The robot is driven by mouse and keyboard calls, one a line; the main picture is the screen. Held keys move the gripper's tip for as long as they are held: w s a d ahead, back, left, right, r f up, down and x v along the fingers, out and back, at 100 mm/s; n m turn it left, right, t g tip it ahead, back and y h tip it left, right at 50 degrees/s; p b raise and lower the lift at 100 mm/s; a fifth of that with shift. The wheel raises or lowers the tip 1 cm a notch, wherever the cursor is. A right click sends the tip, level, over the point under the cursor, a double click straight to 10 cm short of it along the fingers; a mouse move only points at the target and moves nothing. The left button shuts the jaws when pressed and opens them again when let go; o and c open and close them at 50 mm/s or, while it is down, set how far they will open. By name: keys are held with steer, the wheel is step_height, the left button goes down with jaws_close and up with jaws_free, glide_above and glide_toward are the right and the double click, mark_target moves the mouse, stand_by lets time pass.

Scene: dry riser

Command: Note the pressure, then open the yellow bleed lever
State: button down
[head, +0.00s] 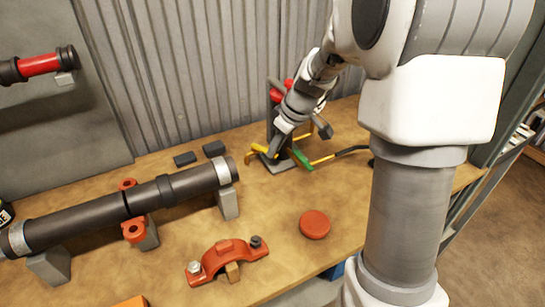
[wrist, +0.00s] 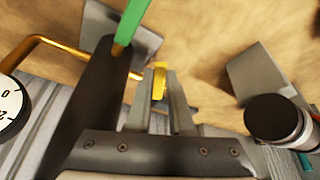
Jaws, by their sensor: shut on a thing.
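The yellow bleed lever (head: 257,148) is low on the dark riser at the back of the bench, and it also shows in the wrist view (wrist: 159,82). My gripper (head: 273,153) is down beside the riser's foot. In the wrist view its fingers (wrist: 160,76) are closed around the yellow lever. A white gauge face (wrist: 11,104) is cut off at the left edge of the wrist view. Part of its scale shows, but I cannot read a pressure. My wrist hides part of the riser in the head view.
A green lever (head: 302,157) and a brass-coloured pipe (head: 323,159) sit right beside my gripper. A long dark pipe (head: 95,218) rests on blocks at left. A red clamp half (head: 226,256) and a red disc (head: 315,224) lie in front. The corrugated wall (head: 170,70) stands close behind.

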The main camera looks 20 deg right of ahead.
steer(key=shift+w+d+n+b, duration=0.2)
steer(key=shift+n+b, duration=0.15)
steer(key=shift+n, duration=0.15)
steer(key=c, duration=0.8)
jaws_free()
steer(key=p+v, duration=0.2)
steer(key=v, duration=1.5)
steer(key=shift+w+d+r, duration=0.15)
steer(key=shift+d+r, duration=0.05)
steer(key=shift+d, duration=0.1)
